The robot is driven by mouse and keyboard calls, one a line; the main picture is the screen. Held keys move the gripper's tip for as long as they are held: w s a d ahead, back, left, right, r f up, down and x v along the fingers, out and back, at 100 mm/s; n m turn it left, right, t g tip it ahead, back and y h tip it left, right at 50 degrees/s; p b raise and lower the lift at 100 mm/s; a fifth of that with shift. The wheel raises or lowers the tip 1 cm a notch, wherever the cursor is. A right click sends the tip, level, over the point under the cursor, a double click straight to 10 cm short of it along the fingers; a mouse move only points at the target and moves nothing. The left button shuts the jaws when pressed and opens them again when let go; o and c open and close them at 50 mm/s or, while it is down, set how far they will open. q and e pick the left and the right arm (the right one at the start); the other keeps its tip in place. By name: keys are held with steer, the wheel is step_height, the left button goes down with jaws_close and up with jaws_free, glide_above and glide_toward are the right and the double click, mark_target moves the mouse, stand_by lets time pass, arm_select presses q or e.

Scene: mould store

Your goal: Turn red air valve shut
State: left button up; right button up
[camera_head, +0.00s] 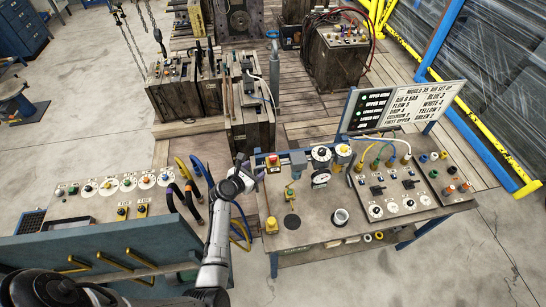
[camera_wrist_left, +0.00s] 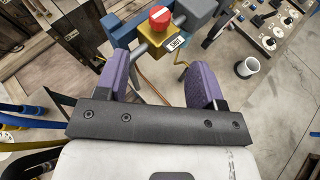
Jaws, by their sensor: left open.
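The red air valve (camera_head: 273,159) is a small red knob on a yellow body, mounted at the back left corner of the grey workbench (camera_head: 320,225). In the left wrist view the red knob (camera_wrist_left: 160,17) has a white mark on its top, and a small white label sits beside it. My left gripper (camera_head: 257,170) is open just left of the valve, apart from it. In the wrist view its two purple fingers (camera_wrist_left: 160,83) are spread, with the valve beyond their tips and nothing between them. My right gripper is not in view.
Gauges (camera_head: 320,156) stand right of the valve, with a white cup (camera_head: 340,217) nearer on the bench. A sign board (camera_head: 402,104) rises at the bench's back. A control panel (camera_head: 120,190) with loose hoses lies to the left. Wooden-sided moulds (camera_head: 250,115) stand behind.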

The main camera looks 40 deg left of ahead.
arm_select(q)
steer(key=n, duration=0.1)
steer(key=b, duration=0.2)
glide_toward(272, 157)
steer(key=x, duration=0.3)
steer(key=b+x, duration=0.5)
steer(key=shift+d+f+b, duration=0.1)
steer(key=shift+f+b, duration=0.1)
steer(key=shift+b, duration=0.2)
steer(key=shift+b+x, duration=1.05)
steer(key=shift+x, duration=0.05)
steer(key=shift+w+r, duration=0.1)
steer(key=shift+r, duration=0.1)
steer(key=shift+c, duration=0.3)
steer(key=c, duration=0.9)
steer(key=shift+o, duration=0.2)
